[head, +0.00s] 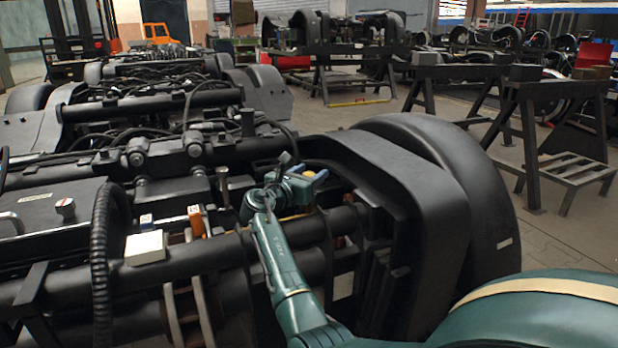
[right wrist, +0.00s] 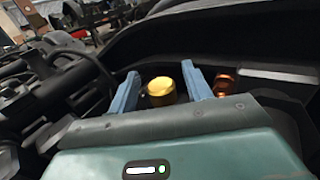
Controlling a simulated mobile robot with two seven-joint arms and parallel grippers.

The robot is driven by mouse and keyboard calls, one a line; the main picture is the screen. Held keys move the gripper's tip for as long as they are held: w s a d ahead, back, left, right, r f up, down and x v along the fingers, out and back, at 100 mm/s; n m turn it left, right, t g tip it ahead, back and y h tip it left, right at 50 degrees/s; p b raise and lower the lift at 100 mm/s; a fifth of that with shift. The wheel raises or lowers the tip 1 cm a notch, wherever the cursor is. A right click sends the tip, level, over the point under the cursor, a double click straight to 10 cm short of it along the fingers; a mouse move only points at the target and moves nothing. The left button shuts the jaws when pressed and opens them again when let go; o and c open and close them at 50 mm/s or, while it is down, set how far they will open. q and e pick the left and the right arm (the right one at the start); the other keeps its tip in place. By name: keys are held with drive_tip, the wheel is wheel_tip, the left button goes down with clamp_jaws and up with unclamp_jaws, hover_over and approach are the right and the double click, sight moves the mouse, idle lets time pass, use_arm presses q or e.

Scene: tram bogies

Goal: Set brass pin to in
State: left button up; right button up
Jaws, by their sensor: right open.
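The brass pin (right wrist: 162,91) shows in the right wrist view as a round gold-coloured head. It sits low against the dark bogie frame, between the two blue fingers of my right gripper (right wrist: 160,88). The fingers are open, one on each side of the pin, with visible gaps. I cannot tell how deep the pin sits, because its lower part is hidden. My left gripper is not in view.
A copper-coloured fitting (right wrist: 226,82) is just right of the fingers. The black wheel cover (head: 420,180) rises close beside the gripper. A ribbed hose (head: 103,250), an orange part (head: 197,221) and a white box (head: 145,248) are on the bogie at left.

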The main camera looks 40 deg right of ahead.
drive_tip(key=shift+c, duration=0.4)
clamp_jaws()
